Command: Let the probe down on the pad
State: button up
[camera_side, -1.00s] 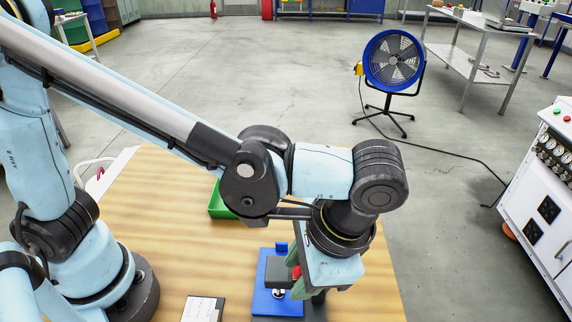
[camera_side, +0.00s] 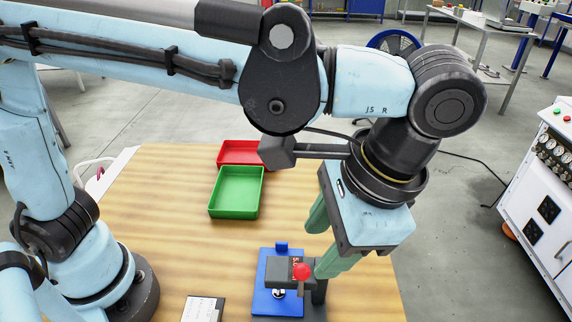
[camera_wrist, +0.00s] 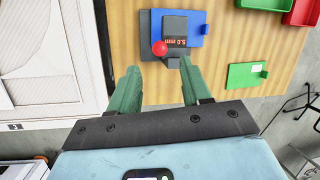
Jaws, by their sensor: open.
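The gantry has a dark grey head (camera_side: 283,268) over a blue base plate (camera_side: 268,303), with a red ball knob (camera_side: 302,272) at its side. In the wrist view, the head (camera_wrist: 174,25) shows a "5.0 mm" reading, and the knob (camera_wrist: 159,48) lies just ahead of my fingertips. A small silver round part (camera_side: 279,293) shows under the head; whether the probe touches the pad cannot be told. My gripper (camera_side: 320,248), with green fingers, is above the knob, apart from it, open and empty. It also shows open in the wrist view (camera_wrist: 160,68).
A green bin (camera_side: 211,211) and a red bin (camera_side: 232,163) stand farther back on the wooden table (camera_side: 150,230). A white-and-dark card (camera_side: 202,309) lies at the front left. A green plate (camera_wrist: 246,76) lies right of the gantry in the wrist view.

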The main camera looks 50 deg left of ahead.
jog(key=shift+v, duration=1.75)
